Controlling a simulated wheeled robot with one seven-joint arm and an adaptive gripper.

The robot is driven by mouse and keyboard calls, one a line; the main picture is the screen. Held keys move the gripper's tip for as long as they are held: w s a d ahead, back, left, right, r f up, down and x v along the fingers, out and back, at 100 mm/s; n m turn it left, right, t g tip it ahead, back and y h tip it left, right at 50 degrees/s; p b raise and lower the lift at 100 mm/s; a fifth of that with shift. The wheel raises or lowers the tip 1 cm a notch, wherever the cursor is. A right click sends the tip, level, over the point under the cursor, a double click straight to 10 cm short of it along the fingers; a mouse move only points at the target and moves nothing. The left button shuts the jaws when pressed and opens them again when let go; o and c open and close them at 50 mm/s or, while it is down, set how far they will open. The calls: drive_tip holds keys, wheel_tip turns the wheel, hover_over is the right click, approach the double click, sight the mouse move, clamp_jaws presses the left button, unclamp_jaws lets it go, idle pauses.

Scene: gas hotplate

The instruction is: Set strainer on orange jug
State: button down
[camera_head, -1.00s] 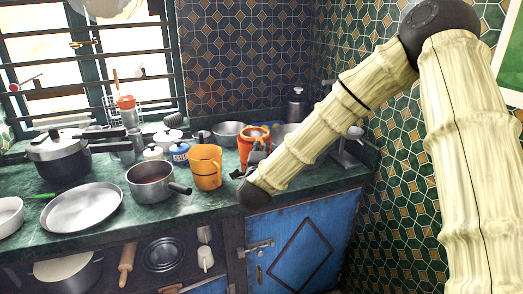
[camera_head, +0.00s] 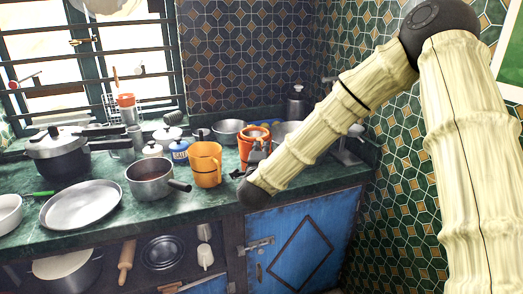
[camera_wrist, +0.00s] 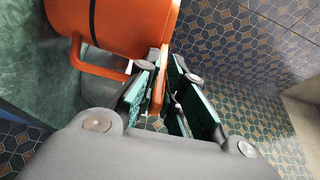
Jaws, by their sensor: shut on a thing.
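The orange jug (camera_head: 246,153) stands upright on the counter right of a yellow-orange jug. In the wrist view the orange jug (camera_wrist: 115,18) shows sideways, with a dark stripe and a loop handle. My gripper (camera_head: 257,152) is in front of its right side. In the wrist view my gripper (camera_wrist: 164,80) is shut on a thin orange strip, the strainer's handle (camera_wrist: 157,88), beside the jug's rim end. The strainer (camera_head: 256,129) appears at the jug's mouth in the head view. Its bowl is mostly hidden, so I cannot tell how fully it rests.
The yellow-orange jug (camera_head: 205,166) stands close on the left. A saucepan (camera_head: 150,180), a flat pan (camera_head: 80,205) and a pressure cooker (camera_head: 60,155) are further left. Metal bowls (camera_head: 229,132) stand behind. The counter's front edge is near my gripper.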

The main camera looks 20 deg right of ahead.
drive_tip(key=c, duration=1.5)
unclamp_jaws()
drive_tip(key=shift+o, duration=0.2)
drive_tip(key=v, duration=1.2)
drive_tip(key=s+a+f+n+g+y+p, duration=0.15)
drive_tip(key=s+f+n, duration=0.25)
drive_tip(key=f, duration=0.5)
drive_tip(key=s+f+n+g+y+p, duration=0.1)
drive_tip(key=s+f+n+g+y, duration=0.25)
drive_tip(key=f, duration=0.55)
drive_tip(key=s+a+f+n+g+y+p, duration=0.1)
drive_tip(key=s+f+n, duration=0.25)
drive_tip(key=f, duration=0.55)
drive_tip(key=s+d+f+n+g+p, duration=0.1)
drive_tip(key=s+f+n+g, duration=0.2)
drive_tip(key=s, duration=0.7)
drive_tip(key=s+d+f+n+g+p, duration=0.1)
drive_tip(key=s+d+f+n+g, duration=0.1)
drive_tip(key=s+f+n+g, duration=0.2)
drive_tip(key=s+d+f+n+g+y+p, duration=0.1)
drive_tip(key=s+f+n+g, duration=0.2)
drive_tip(key=s+f, duration=0.6)
drive_tip(key=s+n, duration=0.1)
drive_tip(key=s, duration=0.6)
drive_tip(key=shift+d+g, duration=0.2)
drive_tip(key=shift+g, duration=0.1)
